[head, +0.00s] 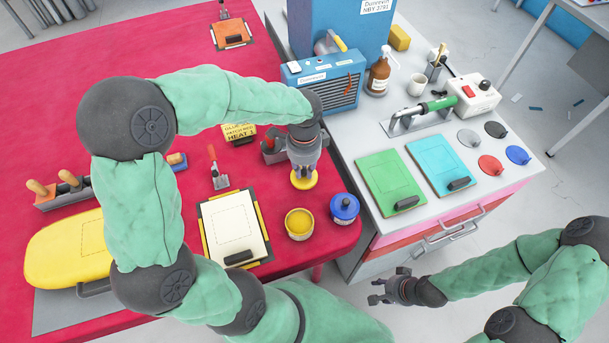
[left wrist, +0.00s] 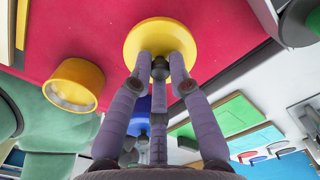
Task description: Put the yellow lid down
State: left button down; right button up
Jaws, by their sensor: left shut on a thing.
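The yellow lid (head: 304,181) is a round disc at my left gripper (head: 303,168), over the red table near its right edge. In the left wrist view the fingers (left wrist: 160,72) are shut on the dark knob in the middle of the lid (left wrist: 135,45). I cannot tell whether the lid touches the table. The open yellow tub (head: 299,223) stands in front of the lid, apart from it; it also shows in the left wrist view (left wrist: 72,86). My right gripper (head: 374,291) is open and empty over the floor.
A blue lidded pot (head: 344,208) stands right of the tub. A cream board (head: 235,230) lies to the left, with a brush (head: 217,172) behind it. The grey bench (head: 350,160) on the right holds green and cyan boards.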

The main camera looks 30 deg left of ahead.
aim_at(305, 175)
pick_arm(q)
jog(key=shift+w+f+b, duration=0.15)
jog(key=shift+f+b, duration=0.2)
jog(key=shift+f, duration=0.55)
jog(key=shift+w+f+b, duration=0.1)
jog(key=shift+f+b, duration=0.2)
jog(key=shift+f, duration=0.6)
jog(key=shift+f, duration=0.2)
jog(key=c, duration=1.2)
grip_release()
jog(key=shift+o, duration=0.2)
notch_tip(305, 175, up, 12)
jog(key=p, duration=0.4)
jog(key=shift+r, duration=0.25)
jog(key=shift+f, duration=0.1)
